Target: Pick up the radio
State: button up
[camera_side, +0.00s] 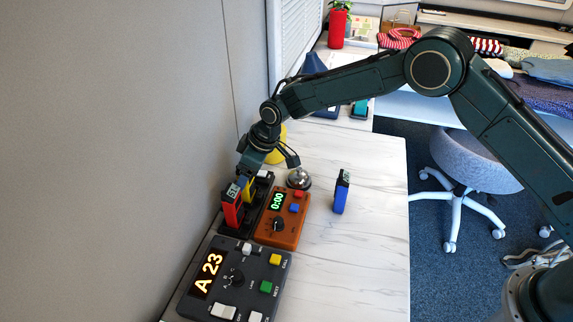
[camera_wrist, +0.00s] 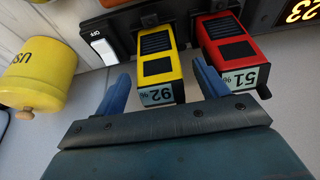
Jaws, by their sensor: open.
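A yellow radio (camera_wrist: 162,62) with a display reading 92 % stands in a black charging dock (camera_wrist: 120,22). A red radio (camera_wrist: 228,45) reading 51 % stands beside it in the same dock. In the side view the red radio (camera_side: 231,210) is nearer the camera and the yellow radio (camera_side: 249,190) is partly hidden behind my gripper. A blue radio (camera_side: 341,191) stands upright alone on the table. My gripper (camera_wrist: 162,75) is open, its blue fingers on either side of the yellow radio. I cannot tell whether they touch it.
An orange timer box (camera_side: 283,218) reading 0:00 sits right of the dock, with a silver bell (camera_side: 298,179) behind it. A dark control panel (camera_side: 236,284) lies in front. A yellow canister (camera_wrist: 38,72) stands near my gripper. The white table (camera_side: 365,245) is clear at right.

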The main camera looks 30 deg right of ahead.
jog(key=shift+x, duration=1.25)
jog(key=shift+c, duration=0.4)
jog(key=shift+r, duration=0.1)
jog(key=c, duration=1.1)
notch_tip(320, 180, up, 20)
